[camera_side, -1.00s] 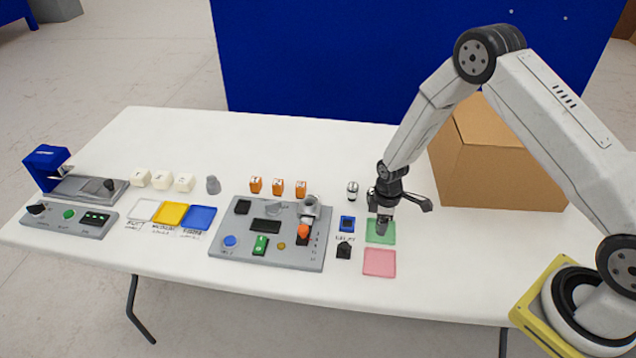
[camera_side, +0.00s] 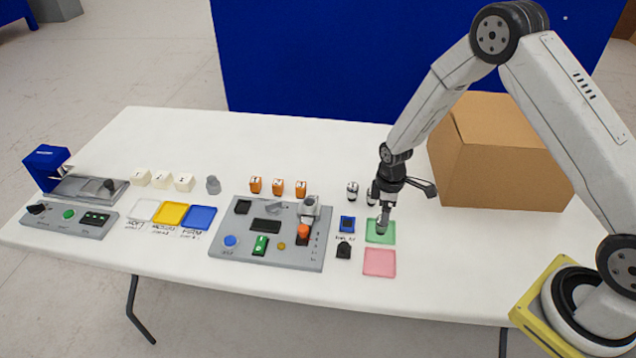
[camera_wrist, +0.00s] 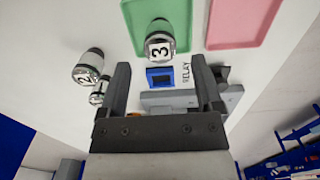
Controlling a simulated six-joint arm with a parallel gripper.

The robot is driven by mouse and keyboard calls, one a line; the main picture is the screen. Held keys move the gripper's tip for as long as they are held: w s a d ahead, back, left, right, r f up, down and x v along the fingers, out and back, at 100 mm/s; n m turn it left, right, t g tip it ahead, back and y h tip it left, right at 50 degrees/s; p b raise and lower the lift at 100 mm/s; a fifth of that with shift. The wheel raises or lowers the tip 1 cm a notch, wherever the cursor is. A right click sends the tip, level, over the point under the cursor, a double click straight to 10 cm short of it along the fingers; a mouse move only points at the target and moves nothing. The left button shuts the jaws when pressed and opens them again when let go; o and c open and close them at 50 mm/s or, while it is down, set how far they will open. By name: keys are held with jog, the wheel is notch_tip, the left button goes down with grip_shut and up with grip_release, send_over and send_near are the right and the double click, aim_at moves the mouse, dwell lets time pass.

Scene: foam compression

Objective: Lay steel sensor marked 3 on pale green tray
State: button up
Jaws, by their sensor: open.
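The steel sensor marked 3 (camera_wrist: 159,48) is on the pale green tray (camera_wrist: 135,12) in the wrist view, overlapping the tray's near edge there. In the side view the sensor (camera_side: 382,228) shows below my gripper (camera_side: 385,212), over the tray (camera_side: 389,237). In the wrist view my gripper (camera_wrist: 160,66) is open, its two fingers apart and the sensor just beyond the gap between the tips. I cannot tell from the side view whether the fingers touch it. The steel sensor marked 2 (camera_wrist: 88,68) and another small steel sensor (camera_wrist: 98,93) stand on the table.
A pink tray (camera_side: 379,263) lies in front of the green one. A blue relay block (camera_side: 347,223) and a black block (camera_side: 343,250) are left of the trays. A grey control panel (camera_side: 230,247) stands farther left. A large cardboard box (camera_side: 500,165) stands behind right.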

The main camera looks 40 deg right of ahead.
notch_tip(320, 180, up, 8)
jog(key=shift+f, duration=0.15)
dwell(0.3)
jog(key=shift+s, duration=0.1)
dwell(0.5)
jog(key=s+a+r+m+t, duration=0.2)
jog(key=s+a+r+m, duration=0.2)
jog(key=s+r+m, duration=0.5)
jog(key=shift+s+r+t, duration=0.3)
jog(key=shift+s+r, duration=0.8)
jog(key=shift+s, duration=2)
jog(key=shift+a, duration=0.1)
